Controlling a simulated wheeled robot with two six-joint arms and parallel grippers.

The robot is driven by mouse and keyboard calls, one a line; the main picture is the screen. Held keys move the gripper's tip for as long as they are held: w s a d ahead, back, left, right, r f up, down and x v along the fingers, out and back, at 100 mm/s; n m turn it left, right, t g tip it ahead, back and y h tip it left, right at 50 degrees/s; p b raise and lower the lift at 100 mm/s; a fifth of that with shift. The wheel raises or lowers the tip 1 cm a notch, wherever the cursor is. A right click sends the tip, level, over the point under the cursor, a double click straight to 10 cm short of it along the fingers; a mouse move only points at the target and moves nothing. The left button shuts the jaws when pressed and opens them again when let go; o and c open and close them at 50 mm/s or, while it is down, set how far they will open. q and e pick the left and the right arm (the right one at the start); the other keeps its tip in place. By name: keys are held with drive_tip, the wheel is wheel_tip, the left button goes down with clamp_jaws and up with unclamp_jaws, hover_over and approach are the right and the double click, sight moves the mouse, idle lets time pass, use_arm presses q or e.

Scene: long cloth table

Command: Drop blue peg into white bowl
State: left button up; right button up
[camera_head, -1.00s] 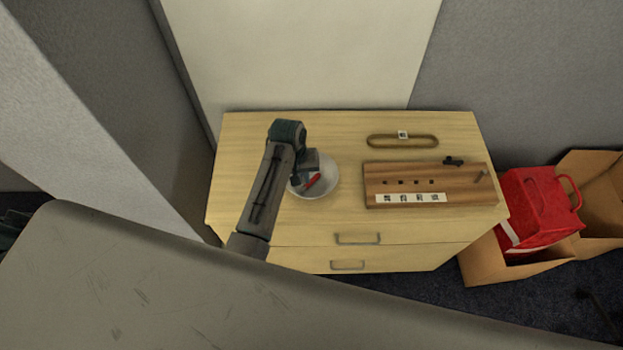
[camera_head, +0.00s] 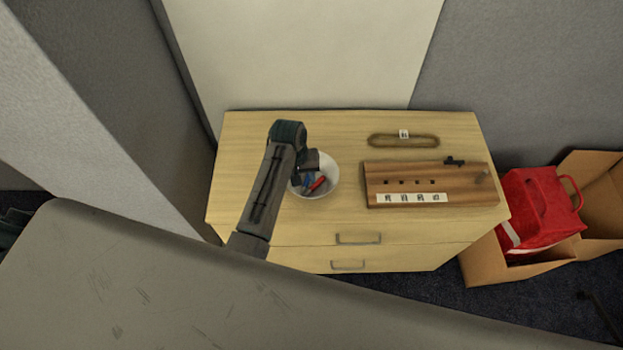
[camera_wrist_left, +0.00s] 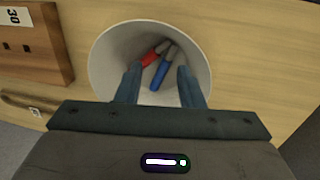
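The white bowl (camera_head: 331,168) stands on the wooden dresser top, and it fills the upper middle of the left wrist view (camera_wrist_left: 102,62). The blue peg (camera_wrist_left: 160,73) lies inside the bowl beside a red peg (camera_wrist_left: 150,60); both have grey ends. In the head view the blue peg (camera_head: 308,181) shows just left of the red peg (camera_head: 318,184). My left gripper (camera_wrist_left: 158,70) is open over the bowl, its fingers apart on either side of the pegs and holding nothing. My right gripper is not in view.
A wooden board with holes and labels (camera_head: 480,195) lies right of the bowl. A labelled oval ring (camera_head: 430,143) lies behind it. A red container (camera_head: 540,205) sits in a cardboard box (camera_head: 480,262) right of the dresser. Bare dresser top lies behind the bowl.

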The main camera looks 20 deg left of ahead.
use_arm(q)
wheel_tip(320, 180, up, 10)
drive_tip(key=a+b, duration=0.1)
drive_tip(key=b, duration=0.1)
drive_tip(key=shift+s+a, duration=0.2)
drive_tip(key=shift+a, duration=0.05)
drive_tip(key=shift+s, duration=0.1)
